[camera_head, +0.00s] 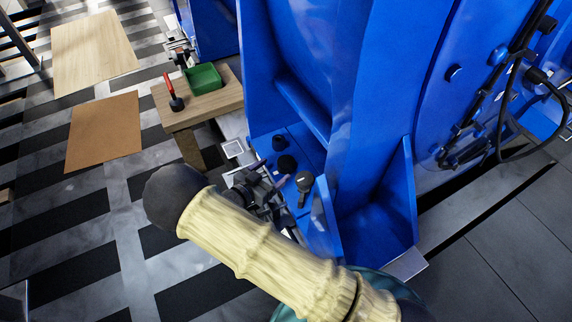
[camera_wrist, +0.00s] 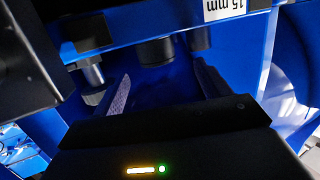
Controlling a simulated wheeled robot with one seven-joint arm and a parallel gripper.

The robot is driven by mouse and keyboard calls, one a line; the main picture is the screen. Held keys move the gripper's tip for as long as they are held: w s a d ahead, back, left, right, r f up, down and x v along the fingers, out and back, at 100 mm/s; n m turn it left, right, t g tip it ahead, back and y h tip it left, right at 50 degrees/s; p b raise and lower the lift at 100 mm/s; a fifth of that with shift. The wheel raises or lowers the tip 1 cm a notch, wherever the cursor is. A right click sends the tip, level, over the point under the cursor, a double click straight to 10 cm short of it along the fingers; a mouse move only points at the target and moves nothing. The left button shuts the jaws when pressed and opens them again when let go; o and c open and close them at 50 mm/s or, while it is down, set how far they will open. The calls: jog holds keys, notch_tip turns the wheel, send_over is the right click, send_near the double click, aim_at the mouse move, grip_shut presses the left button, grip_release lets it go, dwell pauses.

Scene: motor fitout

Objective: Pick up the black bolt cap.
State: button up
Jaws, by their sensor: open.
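Black bolt caps stand on the foot plate of the blue motor in the head view: one at the back (camera_head: 279,143), one in the middle (camera_head: 287,163) and a larger one with a shank (camera_head: 305,182) at the front right. I cannot tell which is the one named. My gripper (camera_head: 268,178) is open beside them, its jaws close to the caps. In the wrist view, the fingers of my gripper (camera_wrist: 162,72) are spread and empty, and a dark round cap (camera_wrist: 156,50) shows beyond and between the tips. Its lower part blends into shadow.
The blue motor wall (camera_head: 342,110) rises right beside the plate, and an upright blue rib (camera_head: 325,215) bounds it in front. A wooden bench (camera_head: 215,108) with a green bin (camera_head: 203,79) and a red-handled tool (camera_head: 172,90) stands left. A "15 mm" label (camera_wrist: 224,9) shows in the wrist view.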

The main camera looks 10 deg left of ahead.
aim_at(281, 168)
jog(key=shift+w+d+f+b, duration=0.3)
jog(key=shift+w+b, duration=0.05)
jog(key=shift+b, duration=0.15)
jog(key=b+x, duration=0.2)
jog(key=x, duration=0.1)
jog(key=shift+w+d+f, duration=0.1)
jog(key=shift+d+f, duration=0.05)
jog(key=shift+f, duration=0.05)
jog(key=shift+w+d, duration=0.2)
jog(key=shift+w, duration=0.15)
jog(key=shift+r, duration=0.1)
jog(key=c, duration=1)
